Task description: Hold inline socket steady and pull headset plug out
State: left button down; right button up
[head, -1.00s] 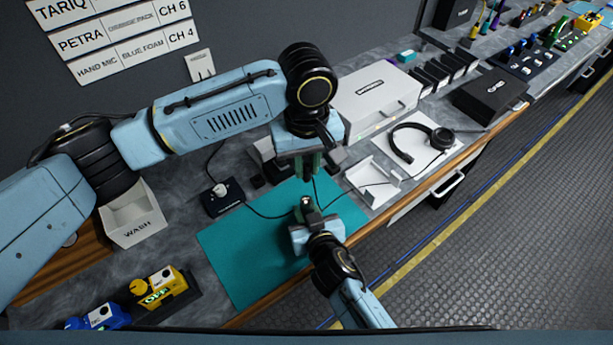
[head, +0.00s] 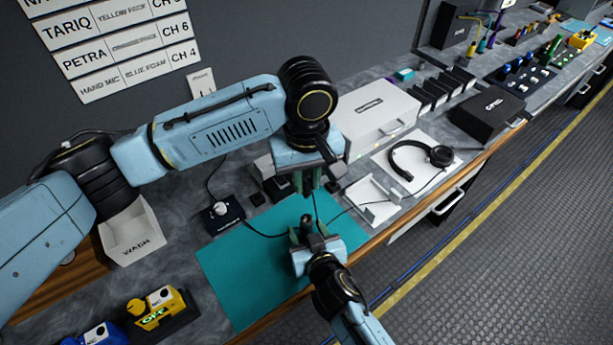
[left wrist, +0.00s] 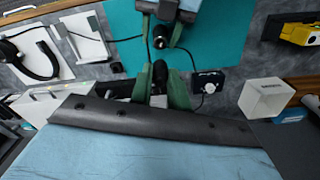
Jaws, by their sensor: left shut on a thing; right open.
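My left gripper (head: 309,182) points down over the back edge of the teal mat (head: 240,285). In the left wrist view its green fingers (left wrist: 161,88) are shut on a small black piece (left wrist: 160,70); I cannot tell whether that is the inline socket or the headset plug. My right gripper (head: 306,228) is open over the mat, nearer the front, its fingers apart. A black rounded part (left wrist: 164,34) shows between them. A thin cable runs from the black knob box (head: 222,215) toward the right gripper. The headset (head: 420,160) lies on a white sheet, its cable leading toward the grippers. The joint is hidden.
A white holder (head: 372,205) stands right of the grippers, with a white case (head: 375,118) behind. The mat's front left is clear.

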jog(key=v, duration=1.1)
jog(key=shift+s+d, duration=0.1)
jog(key=shift+s, duration=0.1)
pick_arm(q)
jog(key=shift+s, duration=0.1)
